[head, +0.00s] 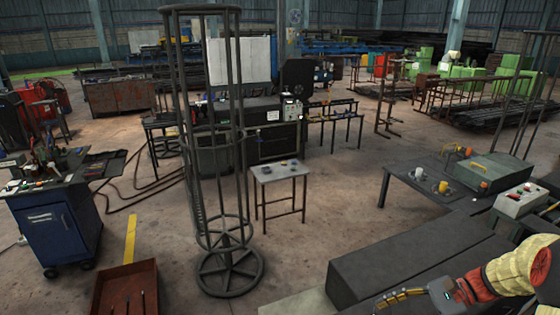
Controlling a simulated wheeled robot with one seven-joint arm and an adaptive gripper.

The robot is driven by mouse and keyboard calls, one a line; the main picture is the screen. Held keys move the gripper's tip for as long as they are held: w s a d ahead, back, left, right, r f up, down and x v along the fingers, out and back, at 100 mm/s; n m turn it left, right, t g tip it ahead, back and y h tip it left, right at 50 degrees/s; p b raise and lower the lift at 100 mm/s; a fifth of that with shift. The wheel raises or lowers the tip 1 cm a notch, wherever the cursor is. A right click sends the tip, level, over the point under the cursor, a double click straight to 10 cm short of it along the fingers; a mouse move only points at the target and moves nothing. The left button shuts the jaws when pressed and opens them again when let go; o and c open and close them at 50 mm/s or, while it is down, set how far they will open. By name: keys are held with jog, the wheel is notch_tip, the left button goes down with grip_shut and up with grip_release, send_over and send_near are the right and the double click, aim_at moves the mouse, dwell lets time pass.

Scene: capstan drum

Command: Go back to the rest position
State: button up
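A tall dark metal cage, seemingly the capstan drum (229,270), stands upright on the floor left of centre. It has long vertical bars, hoops and a round spoked base. An orange-red, arm-like thing with a cream wrap (510,272) reaches in at the lower right, with a grey and yellow end over dark blocks. I cannot tell what it is.
A small table (280,171) stands right of the cage. A blue tool cart (57,226) is at the left and a rusty red bin (125,289) at the lower left. A dark workbench (425,196) and long dark blocks (410,255) fill the right. Open floor lies between.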

jog(key=s+a+r+n+t+h+b, duration=0.2)
jog(key=s+a+r+n+h, duration=0.2)
jog(key=s+a+n+h, duration=0.1)
jog(key=s+a+r+n+t+h+b, duration=0.2)
jog(key=s+a+r+n+t+h, duration=0.1)
jog(key=s+n+h, duration=0.4)
jog(key=s+a+r+n, duration=0.1)
jog(key=s+n, duration=0.2)
jog(key=shift+s+a+r, duration=0.3)
jog(key=shift+a+r, duration=0.1)
